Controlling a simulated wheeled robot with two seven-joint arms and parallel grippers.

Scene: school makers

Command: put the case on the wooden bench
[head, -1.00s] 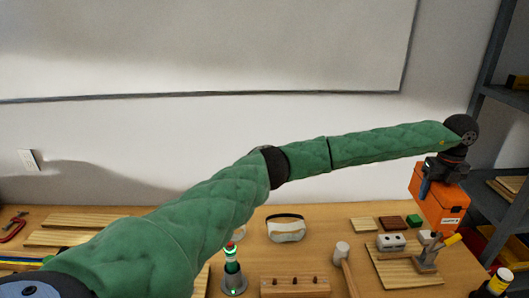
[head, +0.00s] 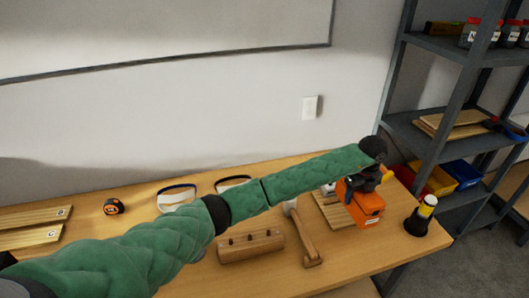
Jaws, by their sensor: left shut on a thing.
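The orange case (head: 366,207) shows at the right part of the wooden bench (head: 277,275) in the head view. My left gripper (head: 362,186) is shut on the top of the case, with my green-sleeved arm reaching across the bench from the lower left. The case appears over or on the bench top; I cannot tell whether its underside touches the wood. The fingertips are partly hidden by the wrist and the case. My right gripper is not in view.
A wooden block with holes (head: 250,247), a mallet (head: 303,238), and a board (head: 327,212) lie near the case. Safety goggles (head: 177,198) and a tape measure (head: 114,207) lie left. A metal shelf (head: 405,132) stands behind right.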

